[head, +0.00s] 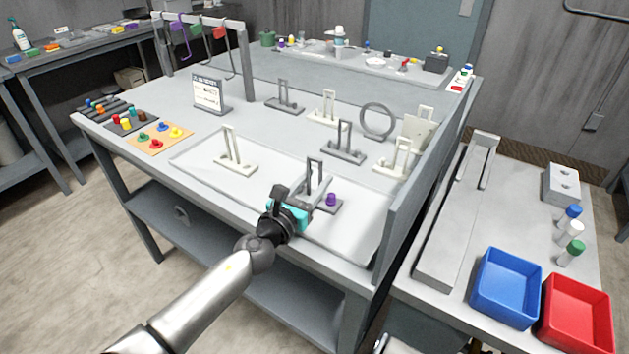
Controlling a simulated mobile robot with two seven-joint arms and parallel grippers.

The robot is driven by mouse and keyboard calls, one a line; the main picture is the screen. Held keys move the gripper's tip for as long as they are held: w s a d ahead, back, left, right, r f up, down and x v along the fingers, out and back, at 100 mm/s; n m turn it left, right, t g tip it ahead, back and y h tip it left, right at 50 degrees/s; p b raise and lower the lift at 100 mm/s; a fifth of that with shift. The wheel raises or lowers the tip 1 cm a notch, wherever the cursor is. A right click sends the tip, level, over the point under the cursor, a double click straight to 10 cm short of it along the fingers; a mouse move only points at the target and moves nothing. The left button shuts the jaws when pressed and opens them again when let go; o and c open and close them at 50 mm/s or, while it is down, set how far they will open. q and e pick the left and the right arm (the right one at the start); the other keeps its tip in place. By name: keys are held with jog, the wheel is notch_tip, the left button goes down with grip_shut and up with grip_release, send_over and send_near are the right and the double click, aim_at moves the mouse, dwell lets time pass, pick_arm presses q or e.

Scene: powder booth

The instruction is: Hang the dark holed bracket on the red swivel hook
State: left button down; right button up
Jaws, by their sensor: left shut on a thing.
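My left gripper (308,207) is at the front of the table, shut on a dark bracket (315,172) with an upright frame and a flat foot. A purple plug (331,199) sits on its foot, right of the fingers. The gripper hides part of the foot, and I cannot tell whether the bracket touches the mat. The red swivel hook (220,33) hangs from the grey rack at the back left, with nothing clearly on it. My right gripper is not in view.
Purple (180,27) and green (196,30) hooks share the rack (247,60). Other dark brackets (343,151) (285,105) and pale brackets (236,161) (394,168) stand around. A sign (207,93) stands before the rack. A grey panel (425,185) borders the table's right side.

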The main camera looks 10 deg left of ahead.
aim_at(314, 161)
pick_arm(q)
jog(key=shift+r, duration=0.15)
notch_tip(314, 161, up, 5)
jog(key=p, duration=0.5)
jog(key=shift+f, duration=0.2)
